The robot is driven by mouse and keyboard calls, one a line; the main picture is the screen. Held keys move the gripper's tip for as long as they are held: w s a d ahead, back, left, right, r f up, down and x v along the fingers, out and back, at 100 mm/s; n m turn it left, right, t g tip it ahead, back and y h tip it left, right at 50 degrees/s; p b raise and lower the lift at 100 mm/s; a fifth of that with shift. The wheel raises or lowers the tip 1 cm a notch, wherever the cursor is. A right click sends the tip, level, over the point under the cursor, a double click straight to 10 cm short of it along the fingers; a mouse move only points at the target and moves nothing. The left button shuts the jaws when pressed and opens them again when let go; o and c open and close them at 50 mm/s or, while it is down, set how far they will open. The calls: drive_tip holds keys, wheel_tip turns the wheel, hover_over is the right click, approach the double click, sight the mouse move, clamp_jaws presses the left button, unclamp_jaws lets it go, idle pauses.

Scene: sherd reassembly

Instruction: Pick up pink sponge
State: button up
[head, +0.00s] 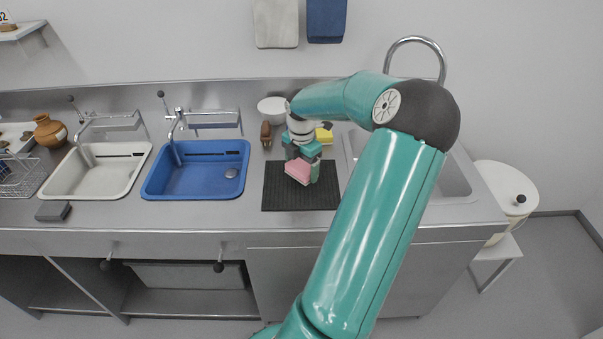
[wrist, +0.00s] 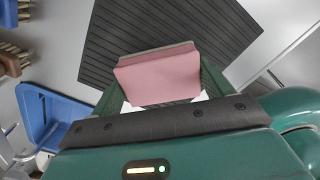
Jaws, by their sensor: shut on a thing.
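The pink sponge (head: 298,171) is in my gripper (head: 302,164), over the black ribbed mat (head: 278,197) in the head view. In the wrist view the pink sponge (wrist: 158,78) sits between the two dark green fingers of my gripper (wrist: 158,90), which are shut on it. A thin grey layer shows along the sponge's far edge. The sponge appears to be above the mat (wrist: 130,35), though the exact gap is hard to judge.
A blue basin (head: 195,170) and a white basin (head: 95,171) lie to the left. A white bowl (head: 273,109), a brown brush (head: 266,135) and a yellow sponge (head: 324,135) are behind the mat. A steel sink (head: 455,185) is on the right, partly behind my arm.

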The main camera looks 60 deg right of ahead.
drive_tip(key=s+a+r, duration=0.6)
drive_tip(key=a+r, duration=0.3)
drive_tip(key=a, duration=0.3)
drive_tip(key=shift+a+r, duration=0.15)
drive_tip(key=shift+r, duration=0.05)
drive_tip(key=shift+s, duration=0.1)
drive_tip(key=shift+o, duration=1)
drive_tip(key=shift+c, duration=0.2)
drive_tip(key=shift+s, duration=0.1)
